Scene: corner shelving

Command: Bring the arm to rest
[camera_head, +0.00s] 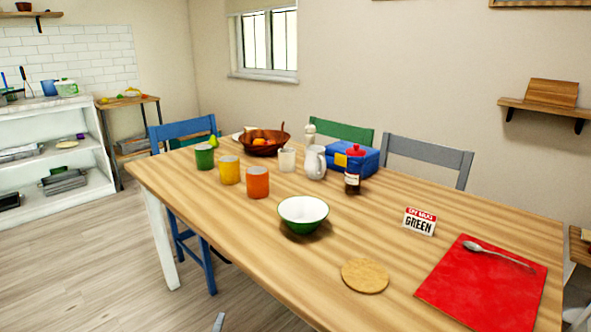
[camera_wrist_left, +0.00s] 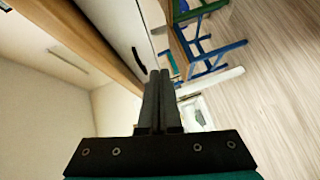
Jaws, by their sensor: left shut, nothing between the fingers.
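My left gripper (camera_wrist_left: 157,80) is shut and empty in the left wrist view, its two dark fingers side by side. In the head view only a small grey tip of it (camera_head: 219,322) shows at the bottom edge, over the floor in front of the table. It touches nothing that I can see. The rest of the left arm is out of the head view. My right gripper does not show in either view.
The wooden table (camera_head: 330,262) holds a green-white bowl (camera_head: 303,212), several mugs, a round mat (camera_head: 365,276), a sign (camera_head: 420,221) and a red placemat (camera_head: 482,288). A blue chair (camera_head: 190,250) stands at its left end. The floor (camera_head: 80,270) at left is clear.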

